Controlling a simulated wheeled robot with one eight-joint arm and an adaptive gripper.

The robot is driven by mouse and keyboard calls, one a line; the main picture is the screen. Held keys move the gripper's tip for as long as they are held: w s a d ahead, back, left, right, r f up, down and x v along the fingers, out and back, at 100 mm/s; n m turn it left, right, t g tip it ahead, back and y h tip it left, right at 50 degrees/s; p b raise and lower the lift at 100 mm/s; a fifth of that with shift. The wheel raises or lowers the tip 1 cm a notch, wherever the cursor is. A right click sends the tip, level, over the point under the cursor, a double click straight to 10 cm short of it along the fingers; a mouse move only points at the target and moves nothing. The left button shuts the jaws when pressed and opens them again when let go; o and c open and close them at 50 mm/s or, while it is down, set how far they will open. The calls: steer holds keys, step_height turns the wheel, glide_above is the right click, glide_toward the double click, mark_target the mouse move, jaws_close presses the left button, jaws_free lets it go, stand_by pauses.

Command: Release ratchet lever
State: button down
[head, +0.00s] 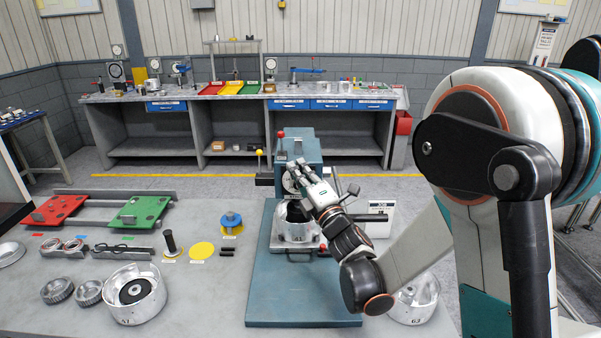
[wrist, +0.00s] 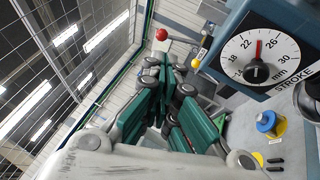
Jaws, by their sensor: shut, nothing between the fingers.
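A blue-green press (head: 306,150) stands on a blue base plate (head: 290,300) at the middle of the bench. It carries a red-knobbed lever (head: 280,135), a yellow-knobbed lever (head: 259,153) and a black-knobbed lever (head: 353,189). I cannot tell which is the ratchet lever. In the wrist view the red knob (wrist: 162,34) and the yellow knob (wrist: 202,53) lie beyond my fingertips, beside the stroke dial (wrist: 262,55). My gripper (head: 296,172) is shut and empty in front of the press, above a metal drum (head: 292,232). It also shows in the wrist view (wrist: 170,75), apart from the red knob.
A second drum (head: 136,293), gears (head: 58,291) and a green pallet (head: 140,212) beside a red one (head: 55,210) lie on the left. A blue-topped part (head: 231,220) and a yellow disc (head: 202,250) are left of the base plate.

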glide_toward(281, 142)
steer(key=w+a+r, duration=0.4)
steer(key=shift+d, duration=0.15)
steer(key=shift+r, duration=0.1)
